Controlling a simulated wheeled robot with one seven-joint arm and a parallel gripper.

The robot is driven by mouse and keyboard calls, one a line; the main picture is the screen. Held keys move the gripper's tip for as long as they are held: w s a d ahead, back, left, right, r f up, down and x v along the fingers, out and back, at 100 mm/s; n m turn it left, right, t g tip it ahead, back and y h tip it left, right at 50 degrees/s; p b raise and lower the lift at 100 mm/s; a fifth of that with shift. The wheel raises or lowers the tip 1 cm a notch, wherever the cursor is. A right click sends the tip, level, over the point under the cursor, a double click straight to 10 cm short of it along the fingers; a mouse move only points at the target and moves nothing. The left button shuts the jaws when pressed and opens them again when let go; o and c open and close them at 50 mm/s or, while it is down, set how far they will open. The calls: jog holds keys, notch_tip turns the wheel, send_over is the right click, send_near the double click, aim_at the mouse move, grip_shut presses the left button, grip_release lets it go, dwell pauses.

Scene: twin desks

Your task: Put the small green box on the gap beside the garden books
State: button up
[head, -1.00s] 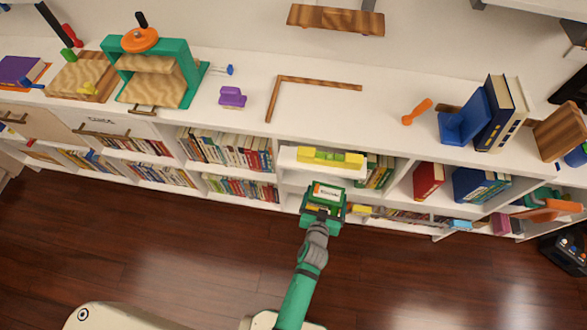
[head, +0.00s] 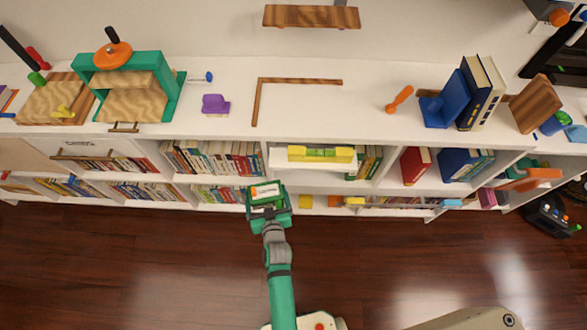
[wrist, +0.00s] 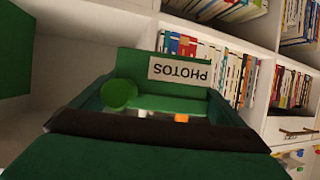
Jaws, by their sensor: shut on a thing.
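The small green box (head: 270,191) with a white label is in my gripper (head: 268,207), in front of the lower bookshelves. In the wrist view the box (wrist: 140,62) fills the lower middle, and its label reads PHOTOS, upside down. My gripper is shut on the box and hides part of it. Green and yellow books (head: 369,163) stand in an upper compartment to the right of the box. Their titles are too small to read, so I cannot tell whether they are the garden books. The gap beside the garden books cannot be made out for certain.
A yellow-green level (head: 321,154) lies in the upper compartment left of the green and yellow books. A row of books (head: 213,158) fills the compartment to its left. Red (head: 416,166) and blue books (head: 462,165) stand further right. The wooden floor (head: 150,265) before the shelves is clear.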

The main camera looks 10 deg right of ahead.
jog(key=d+r+m+h, duration=0.3)
jog(key=d, duration=0.6)
jog(key=shift+g+h, duration=0.3)
jog(key=w+d+f, duration=0.2)
jog(key=w, duration=0.1)
jog(key=w+d+f, duration=0.5)
jog(key=w+f, duration=0.1)
jog(key=shift+w+d+f, duration=0.15)
jog(key=shift+w+d, duration=0.1)
jog(key=shift+d, duration=0.05)
jog(key=shift+w+d+f, duration=0.3)
jog(key=shift+w+f, duration=0.1)
jog(key=shift+f, duration=1.7)
jog(key=shift+f, duration=0.1)
jog(key=o, duration=0.9)
